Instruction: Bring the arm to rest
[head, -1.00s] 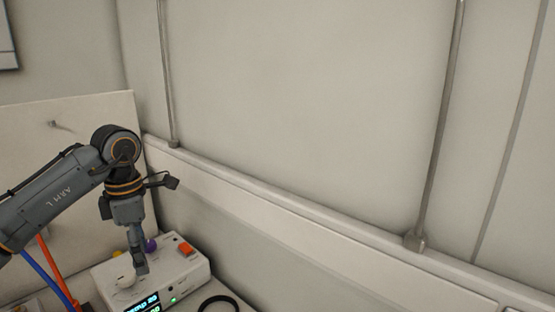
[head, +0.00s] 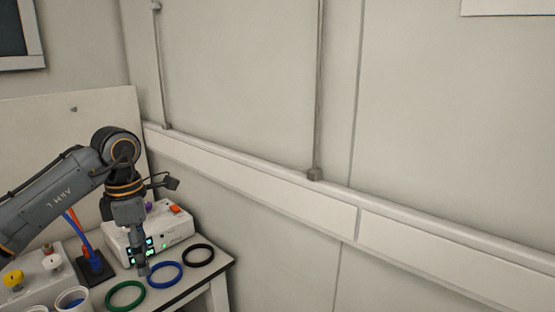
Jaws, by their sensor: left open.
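My left arm (head: 60,193) comes in from the left and bends down at its wrist. My left gripper (head: 142,268) points down in front of the white control box (head: 172,231), near the blue ring. It is open and I see nothing between its fingers. The arm covers part of the box's front. My right gripper is not in view.
A green ring (head: 109,302), a blue ring (head: 151,282) and a black ring (head: 186,258) lie on the bench (head: 214,274). A second box with a yellow knob (head: 13,279) and white cups (head: 72,294) stand at left. The right side is bare wall.

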